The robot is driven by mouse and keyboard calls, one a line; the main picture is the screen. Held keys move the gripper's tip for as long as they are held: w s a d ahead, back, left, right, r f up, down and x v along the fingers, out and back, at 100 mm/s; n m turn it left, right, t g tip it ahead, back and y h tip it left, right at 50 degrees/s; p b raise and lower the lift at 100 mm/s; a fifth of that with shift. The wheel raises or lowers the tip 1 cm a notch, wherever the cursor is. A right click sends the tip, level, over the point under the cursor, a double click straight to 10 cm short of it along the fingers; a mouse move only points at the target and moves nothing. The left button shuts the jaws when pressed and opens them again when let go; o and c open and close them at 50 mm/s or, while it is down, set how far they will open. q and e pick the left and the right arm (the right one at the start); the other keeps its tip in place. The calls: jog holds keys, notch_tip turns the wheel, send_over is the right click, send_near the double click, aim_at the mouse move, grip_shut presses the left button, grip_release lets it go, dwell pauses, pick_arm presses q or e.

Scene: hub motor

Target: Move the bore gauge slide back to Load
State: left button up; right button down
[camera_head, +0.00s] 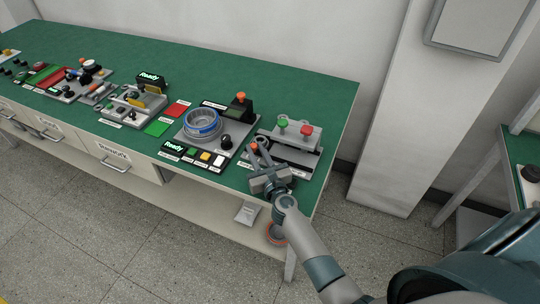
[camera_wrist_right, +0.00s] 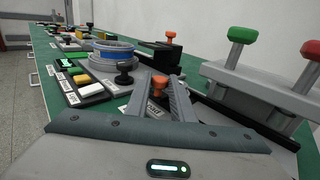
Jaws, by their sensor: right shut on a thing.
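My right gripper (camera_head: 258,152) is shut on an orange knob (camera_head: 254,146) at the near left end of the dark rail (camera_head: 290,154) on the rightmost station. In the right wrist view the same orange knob (camera_wrist_right: 160,80) shows between my two fingers (camera_wrist_right: 162,88). It looks like the slide's handle. The slide body under the knob is hidden by my fingers. My left gripper is not in view.
Behind the rail stand a green knob (camera_head: 282,122) and a red knob (camera_head: 306,130) on a grey block. To the left is a fixture with a blue ring (camera_head: 202,124), a black knob (camera_head: 226,141) and another orange knob (camera_head: 241,97). The table's right edge is close by.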

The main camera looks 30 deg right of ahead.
jog(key=shift+a, duration=0.1)
jog(key=c, duration=1.7)
grip_release()
jog(key=shift+o, duration=0.6)
jog(key=shift+w+a, duration=0.15)
jog(key=shift+w, duration=0.05)
